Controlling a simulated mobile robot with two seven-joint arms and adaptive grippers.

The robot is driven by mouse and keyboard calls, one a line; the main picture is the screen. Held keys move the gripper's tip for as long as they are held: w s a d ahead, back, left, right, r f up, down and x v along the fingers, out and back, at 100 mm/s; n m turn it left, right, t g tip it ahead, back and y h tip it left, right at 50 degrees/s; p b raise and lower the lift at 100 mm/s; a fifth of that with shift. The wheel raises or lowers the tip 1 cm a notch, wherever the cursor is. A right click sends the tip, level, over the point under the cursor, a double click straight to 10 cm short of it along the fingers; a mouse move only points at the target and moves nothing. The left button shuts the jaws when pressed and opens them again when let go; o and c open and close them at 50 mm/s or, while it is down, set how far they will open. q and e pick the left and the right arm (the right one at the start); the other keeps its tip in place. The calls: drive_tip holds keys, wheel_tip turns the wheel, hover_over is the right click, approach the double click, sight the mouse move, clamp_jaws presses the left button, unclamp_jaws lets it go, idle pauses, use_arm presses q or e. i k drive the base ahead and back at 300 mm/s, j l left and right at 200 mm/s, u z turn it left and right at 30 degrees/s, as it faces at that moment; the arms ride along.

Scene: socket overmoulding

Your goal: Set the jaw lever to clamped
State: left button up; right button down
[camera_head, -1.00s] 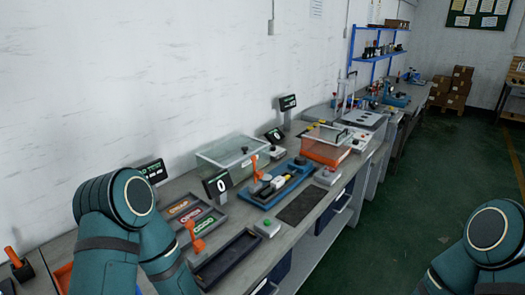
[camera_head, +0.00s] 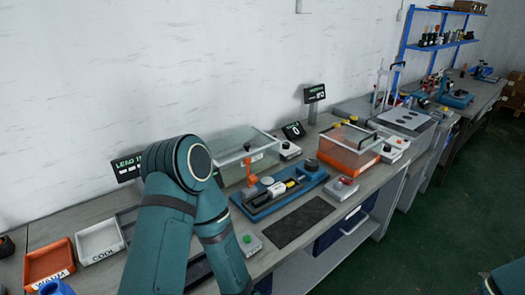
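An orange lever (camera_head: 249,173) stands roughly upright at the left end of a blue fixture (camera_head: 262,210) on the bench. I take it as the jaw lever; no label on it is readable. A white and black part (camera_head: 281,189) lies along the fixture. A round grey piece (camera_head: 267,181) stands behind it. My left arm rises in front of the bench, left of the fixture, and its gripper is out of view. Only a sliver of my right arm shows at the lower right corner, with no gripper in view.
A dark mat (camera_head: 299,222) lies in front. A green-button box (camera_head: 248,241) sits beside my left arm. Red (camera_head: 49,262) and white (camera_head: 100,240) trays are at left.

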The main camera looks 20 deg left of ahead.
sight(252, 179)
drive_tip(key=i+l, duration=0.75)
drive_tip(key=l+u, duration=0.1)
drive_tip(key=u, duration=2.5)
